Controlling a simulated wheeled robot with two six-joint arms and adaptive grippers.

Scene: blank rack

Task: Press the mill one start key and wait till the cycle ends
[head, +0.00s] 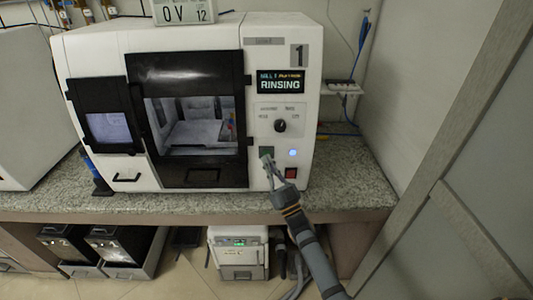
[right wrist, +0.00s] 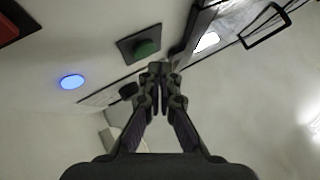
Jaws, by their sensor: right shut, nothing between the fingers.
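The white mill marked 1 (head: 190,32) stands on a speckled counter. Its display (head: 281,83) reads RINSING. The green start key (head: 266,152) is on the lower right front panel, and it also shows in the right wrist view (right wrist: 146,48). A blue light (head: 292,153) glows beside it, also seen in the right wrist view (right wrist: 72,82). My right gripper (head: 270,166) is shut and empty, its tips just below the green key; in the right wrist view the tips (right wrist: 158,68) lie close to the key, and I cannot tell whether they touch. My left gripper is not in view.
A red key (head: 291,173) sits below the blue light. A dark knob (head: 280,125) is above. A second white machine (head: 30,110) stands at the left. A cabinet door (head: 470,150) bounds the right side. A small white unit (head: 238,262) stands under the counter.

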